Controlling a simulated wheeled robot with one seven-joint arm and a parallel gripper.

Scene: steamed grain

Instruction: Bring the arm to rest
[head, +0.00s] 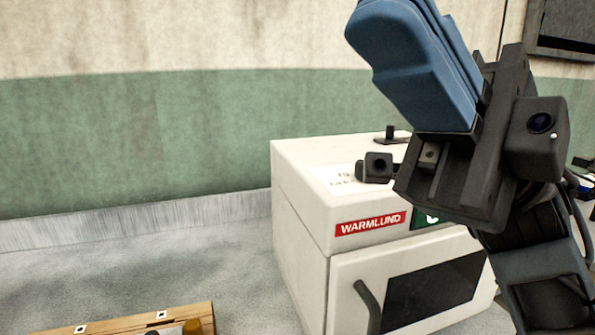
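My gripper (404,18) is raised in the upper right of the head view, in front of a white oven-like box. Its blue fingers point up and to the left, and the tips reach the top edge of the picture. The fingers lie close against each other with no gap showing, and nothing is seen between them. My dark wrist and arm run down to the lower right corner. The gripper hides part of the white box's top and front right side.
The white box (298,218), marked WARMLUND, stands on a grey surface (215,265) with its door (345,285) closed. A wooden tray (135,325) is at the bottom left. Small dark fittings sit on the box top. A green and cream wall (150,140) is behind.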

